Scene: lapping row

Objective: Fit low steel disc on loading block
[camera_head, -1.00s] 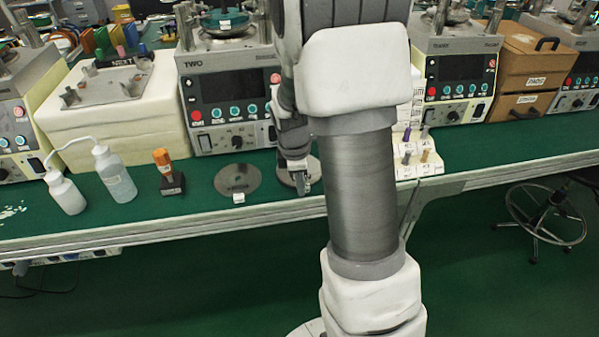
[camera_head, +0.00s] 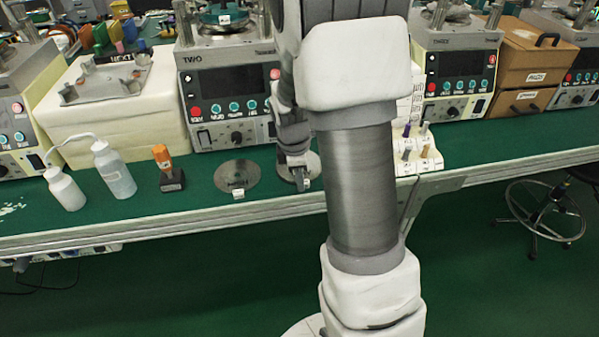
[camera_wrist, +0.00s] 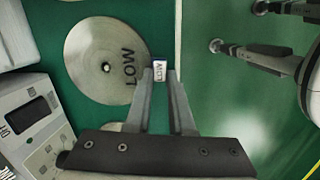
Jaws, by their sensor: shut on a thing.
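The low steel disc (camera_wrist: 100,50), a flat grey disc with a centre hole and LOW printed on it, lies on the green bench in the wrist view. In the head view it shows partly behind my gripper (camera_head: 303,182). In the wrist view my gripper (camera_wrist: 161,74) is at its bench-front rim, fingers shut on the disc's small white tag (camera_wrist: 160,71); the lettering is too small to read. A cream block (camera_head: 105,120) with a grey metal fixture and a NEXT sign stands at the left; I cannot tell whether it is the loading block.
A second steel disc (camera_head: 238,174) lies left of my gripper. An orange-topped stamp (camera_head: 168,170) and two bottles (camera_head: 115,170) stand further left. Machine TWO (camera_head: 228,95) stands behind; a white rack with several pegs (camera_head: 425,163) is to the right. The bench front edge is close.

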